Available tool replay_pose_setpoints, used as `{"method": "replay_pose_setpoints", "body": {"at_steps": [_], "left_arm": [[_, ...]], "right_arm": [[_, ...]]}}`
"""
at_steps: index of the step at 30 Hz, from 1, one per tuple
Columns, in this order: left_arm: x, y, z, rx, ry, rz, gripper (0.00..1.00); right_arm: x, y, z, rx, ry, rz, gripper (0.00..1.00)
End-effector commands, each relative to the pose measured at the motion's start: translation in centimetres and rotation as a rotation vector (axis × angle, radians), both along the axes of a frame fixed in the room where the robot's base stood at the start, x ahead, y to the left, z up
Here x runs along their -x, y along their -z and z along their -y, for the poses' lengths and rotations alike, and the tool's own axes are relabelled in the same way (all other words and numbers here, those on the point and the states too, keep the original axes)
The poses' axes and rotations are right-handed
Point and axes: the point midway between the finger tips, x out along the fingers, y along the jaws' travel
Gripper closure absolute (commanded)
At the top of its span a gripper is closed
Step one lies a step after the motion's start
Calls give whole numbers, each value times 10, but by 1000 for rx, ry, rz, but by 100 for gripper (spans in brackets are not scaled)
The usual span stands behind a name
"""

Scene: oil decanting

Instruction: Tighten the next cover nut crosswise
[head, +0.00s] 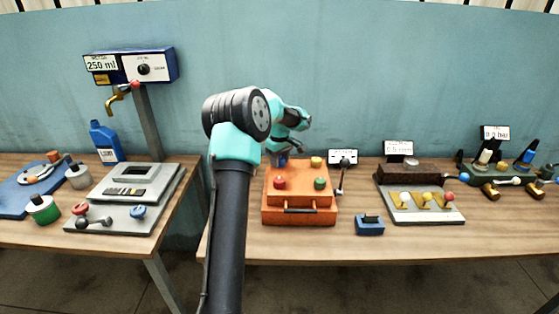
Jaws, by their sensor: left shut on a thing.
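The orange box (299,217) with its cover stands on the middle table, a handle on its front. On the cover are a red nut (279,182) at front left, a green nut (320,183) at front right and a yellow nut (316,161) at back right. My left gripper (282,158) points down at the back left corner, shut on a small, dark blue nut that it mostly hides. Whether this nut is tight cannot be seen. My right gripper is not in view.
A small lever stand (342,158) is just right of the box. A blue block (370,226) lies at front right, near a grey plate (428,208) with yellow pieces. The left table holds a grey fixture (130,190). Bare wood lies before the box.

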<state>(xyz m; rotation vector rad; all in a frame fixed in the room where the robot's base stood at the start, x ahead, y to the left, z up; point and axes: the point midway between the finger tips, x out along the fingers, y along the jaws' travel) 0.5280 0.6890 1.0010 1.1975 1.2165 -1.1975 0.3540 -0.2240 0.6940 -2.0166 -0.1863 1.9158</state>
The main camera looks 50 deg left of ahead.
Motion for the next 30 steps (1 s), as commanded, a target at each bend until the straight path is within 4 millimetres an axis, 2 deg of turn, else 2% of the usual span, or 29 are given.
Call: {"method": "replay_pose_setpoints", "body": {"at_steps": [30], "left_arm": [[-2,0,1,-1,955,0,80]], "right_arm": [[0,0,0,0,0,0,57]]}}
